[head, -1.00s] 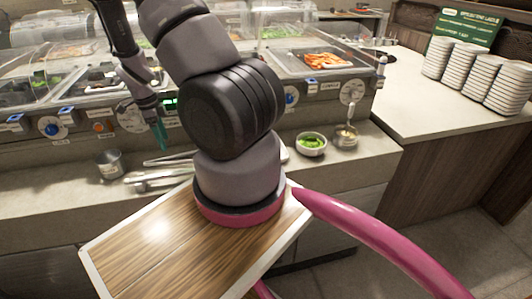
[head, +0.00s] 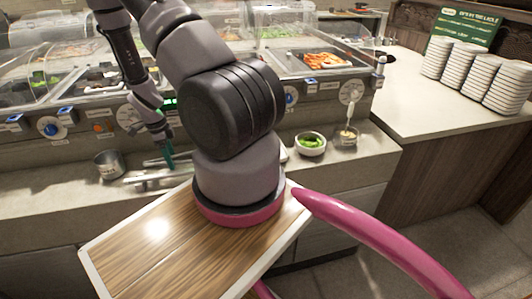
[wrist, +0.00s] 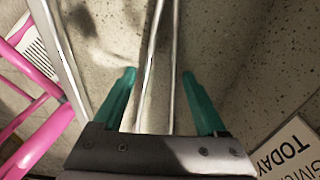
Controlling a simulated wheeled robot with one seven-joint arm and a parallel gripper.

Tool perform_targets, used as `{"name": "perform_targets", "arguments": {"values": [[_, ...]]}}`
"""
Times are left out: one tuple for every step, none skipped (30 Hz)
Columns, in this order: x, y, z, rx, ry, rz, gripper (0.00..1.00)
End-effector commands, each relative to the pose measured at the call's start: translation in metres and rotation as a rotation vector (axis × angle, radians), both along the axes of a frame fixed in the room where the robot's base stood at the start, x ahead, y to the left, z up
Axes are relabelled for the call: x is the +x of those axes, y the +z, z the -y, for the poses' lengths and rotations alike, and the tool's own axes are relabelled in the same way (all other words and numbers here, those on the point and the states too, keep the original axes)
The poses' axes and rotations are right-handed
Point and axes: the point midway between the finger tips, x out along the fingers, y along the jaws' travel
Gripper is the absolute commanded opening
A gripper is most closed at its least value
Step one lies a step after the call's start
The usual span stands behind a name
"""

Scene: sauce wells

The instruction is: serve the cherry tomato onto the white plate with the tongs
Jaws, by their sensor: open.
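The metal tongs (head: 150,179) lie on the stone counter ledge, left of my arm's base in the head view. In the wrist view, the thin metal arms of the tongs (wrist: 153,62) run lengthwise between my fingers. My gripper (head: 167,161) is low over the tongs, with its teal fingers apart. In the wrist view my gripper (wrist: 160,75) is open, one finger on each side of the tongs; I cannot tell whether either touches. I cannot make out a cherry tomato. A sliver of a white rim (head: 284,154) shows behind my arm, perhaps the white plate, mostly hidden.
A metal cup (head: 109,164) stands left of the tongs. Covered food wells (head: 315,61) line the back. Stacked white plates (head: 470,66) fill the far right counter.

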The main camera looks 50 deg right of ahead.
Motion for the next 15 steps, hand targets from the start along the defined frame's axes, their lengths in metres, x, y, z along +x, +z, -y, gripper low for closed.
{"name": "perform_targets", "arguments": {"values": [[0.0,0.0001,0.0,0.0,0.0,0.0,0.75],[0.0001,0.0001,-0.0001,0.0,0.0,0.0,0.75],[0.0001,0.0001,-0.0001,0.0,0.0,0.0,0.63],[0.0001,0.0001,-0.0001,0.0,0.0,0.0,0.52],[0.0001,0.0002,-0.0001,0.0,0.0,0.0,0.4],[0.0001,0.0002,-0.0001,0.0,0.0,0.0,0.31],[0.0001,0.0002,-0.0001,0.0,0.0,0.0,0.31],[0.0001,0.0002,-0.0001,0.0,0.0,0.0,0.31],[0.0001,0.0002,-0.0001,0.0,0.0,0.0,0.31],[0.0001,0.0002,-0.0001,0.0,0.0,0.0,0.31],[0.0001,0.0002,-0.0001,0.0,0.0,0.0,0.31],[0.0001,0.0002,-0.0001,0.0,0.0,0.0,0.31],[0.0001,0.0002,-0.0001,0.0,0.0,0.0,0.31],[0.0002,0.0004,-0.0001,0.0,0.0,0.0,0.31],[0.0003,0.0013,-0.0001,0.0,0.0,0.0,0.31]]}}
